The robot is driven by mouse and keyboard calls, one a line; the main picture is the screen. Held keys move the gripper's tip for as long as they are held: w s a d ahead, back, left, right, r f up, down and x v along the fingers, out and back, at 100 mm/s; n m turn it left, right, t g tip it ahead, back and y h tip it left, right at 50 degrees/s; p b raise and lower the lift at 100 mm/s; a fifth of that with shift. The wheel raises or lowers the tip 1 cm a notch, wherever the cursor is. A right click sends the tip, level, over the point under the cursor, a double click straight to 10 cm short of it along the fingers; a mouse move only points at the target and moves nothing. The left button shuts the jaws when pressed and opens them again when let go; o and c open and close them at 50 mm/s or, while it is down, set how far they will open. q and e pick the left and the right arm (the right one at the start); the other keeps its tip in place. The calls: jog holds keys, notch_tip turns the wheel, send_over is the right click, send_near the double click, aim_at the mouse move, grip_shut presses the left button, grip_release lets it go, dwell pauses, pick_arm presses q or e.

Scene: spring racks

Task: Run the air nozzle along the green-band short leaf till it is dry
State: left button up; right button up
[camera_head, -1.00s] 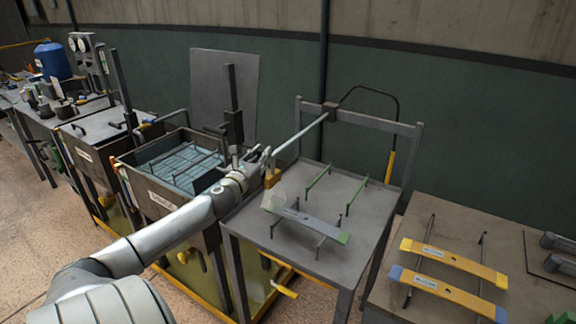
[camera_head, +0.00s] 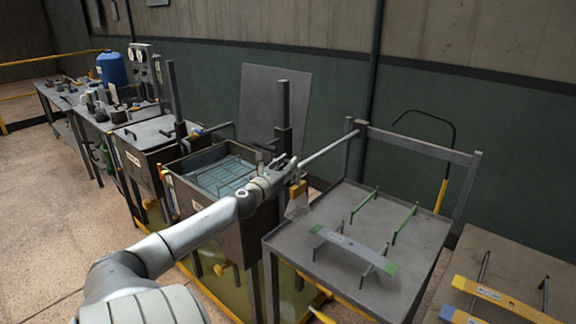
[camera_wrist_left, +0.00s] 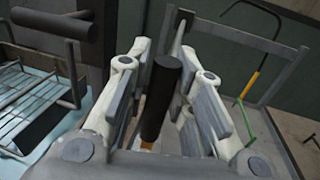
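The green-band short leaf (camera_head: 352,247) is a grey, slightly arched strip with a white label and a green right end. It lies across dark supports on the metal table (camera_head: 330,285). My left gripper (camera_head: 284,178) is left of the leaf, above the table's left edge. In the left wrist view its fingers (camera_wrist_left: 165,100) stand on both sides of a black handle (camera_wrist_left: 162,92), and they look closed on it. The air nozzle (camera_head: 298,188) shows yellow below the gripper. A pale translucent cone (camera_head: 297,206) points down from it, beside the leaf's left end. My right gripper is out of view.
A grey rod (camera_head: 330,148) runs from the gripper to the table's rear frame. Two green-topped supports (camera_head: 405,222) stand behind the leaf. A tank with a wire basket (camera_head: 222,176) is at left.

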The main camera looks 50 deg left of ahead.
pick_arm(q)
jog(key=o, duration=0.3)
jog(key=shift+a, duration=0.3)
jog(key=shift+o, duration=0.2)
jog(key=shift+s+d+f, duration=0.1)
jog(key=shift+d, duration=0.15)
jog(key=v, duration=1.2)
jog(key=shift+a, duration=0.15)
dwell(0.4)
